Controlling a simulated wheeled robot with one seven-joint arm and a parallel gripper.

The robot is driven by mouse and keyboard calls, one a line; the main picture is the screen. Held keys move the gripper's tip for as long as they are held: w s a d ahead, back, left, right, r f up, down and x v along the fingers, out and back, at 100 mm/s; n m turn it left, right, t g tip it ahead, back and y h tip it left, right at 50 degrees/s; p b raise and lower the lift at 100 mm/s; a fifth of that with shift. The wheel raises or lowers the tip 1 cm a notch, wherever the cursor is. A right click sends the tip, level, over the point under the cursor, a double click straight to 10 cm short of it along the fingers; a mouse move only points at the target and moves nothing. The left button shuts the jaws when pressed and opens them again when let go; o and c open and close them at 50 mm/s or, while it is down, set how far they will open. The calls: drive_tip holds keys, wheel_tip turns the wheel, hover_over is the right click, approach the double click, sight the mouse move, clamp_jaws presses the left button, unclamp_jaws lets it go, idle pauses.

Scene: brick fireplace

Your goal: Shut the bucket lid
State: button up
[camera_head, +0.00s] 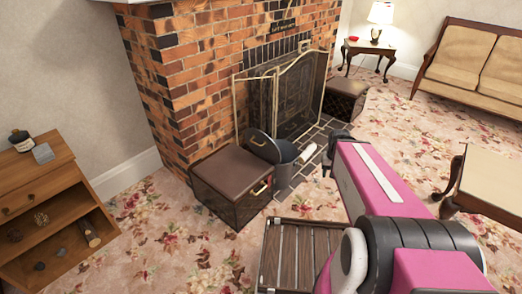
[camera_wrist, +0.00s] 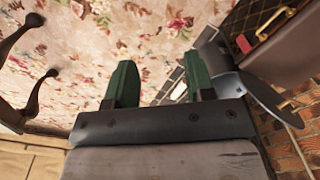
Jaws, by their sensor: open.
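The dark grey metal bucket (camera_head: 284,172) stands on the floor in front of the fireplace, beside a brown-topped box. Its round lid (camera_head: 262,146) is raised open at the bucket's left side, with a small brass knob. In the wrist view, the bucket (camera_wrist: 212,58) and the lid (camera_wrist: 262,95) show at the right, partly cut by my gripper's body. My gripper (camera_wrist: 158,62) has two green fingers spread apart with nothing between them. In the head view, my gripper (camera_head: 327,163) is just right of the bucket, apart from the lid; its fingers are hard to make out.
The brown-topped box (camera_head: 232,172) stands close left of the bucket. A folding fire screen (camera_head: 300,95) and the brick fireplace (camera_head: 205,75) are behind. A slatted wooden crate (camera_head: 290,255) is in front. A table (camera_head: 495,185) stands right; carpet between is clear.

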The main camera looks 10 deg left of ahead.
drive_tip(key=shift+w+a+f+n+h, duration=0.3)
drive_tip(key=shift+w+a+f+h, duration=0.2)
drive_tip(key=shift+w+a+f, duration=0.35)
clamp_jaws()
drive_tip(key=w+a+f+n+t+h, duration=0.2)
drive_tip(key=w+a+f+n+h, duration=0.15)
drive_tip(key=w+a, duration=0.35)
drive_tip(key=w+a+f+n+t+h, duration=0.25)
drive_tip(key=w+a+h, duration=0.2)
drive_tip(key=a, duration=0.45)
drive_tip(key=a+f+n+t, duration=0.1)
drive_tip(key=a+n+t, duration=0.15)
drive_tip(key=a, duration=0.65)
drive_tip(key=w+a+f+n+t, duration=0.1)
drive_tip(key=a+t, duration=0.3)
drive_tip(key=a, duration=0.5)
drive_tip(key=a+f+n+t, duration=0.1)
drive_tip(key=a+t, duration=0.3)
drive_tip(key=a, duration=0.5)
drive_tip(key=w+d+h, duration=0.1)
drive_tip(key=w+d, duration=0.6)
drive_tip(key=w, duration=0.4)
drive_tip(key=shift+w+d+r, duration=0.25)
drive_tip(key=shift+w+r, duration=0.05)
